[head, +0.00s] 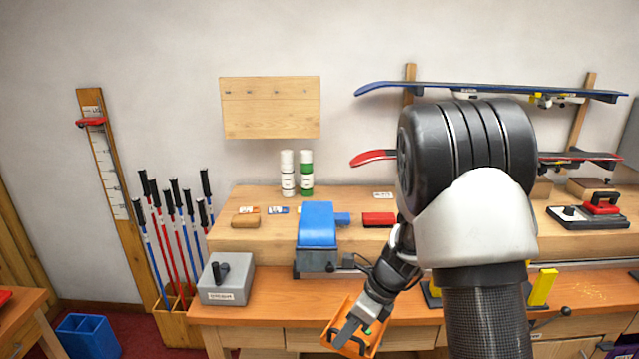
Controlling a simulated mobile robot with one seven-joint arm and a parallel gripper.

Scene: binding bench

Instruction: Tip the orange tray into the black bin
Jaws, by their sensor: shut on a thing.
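The orange tray (374,339) is at the bottom middle of the head view, at the front edge of the bench. My gripper (350,330) reaches down over it and is shut on it. The tray looks askew in the picture; I cannot tell how far it is tipped. The fingers hide part of the tray's inside. I cannot make out a black bin in this view; my arm covers much of the right side.
The wooden bench (262,306) holds a grey box (226,284), a blue-topped device (318,224), a red block (379,219) and two bottles. A blue bin (88,336) stands on the floor at left, near a rack of ski poles. Skis hang on the wall.

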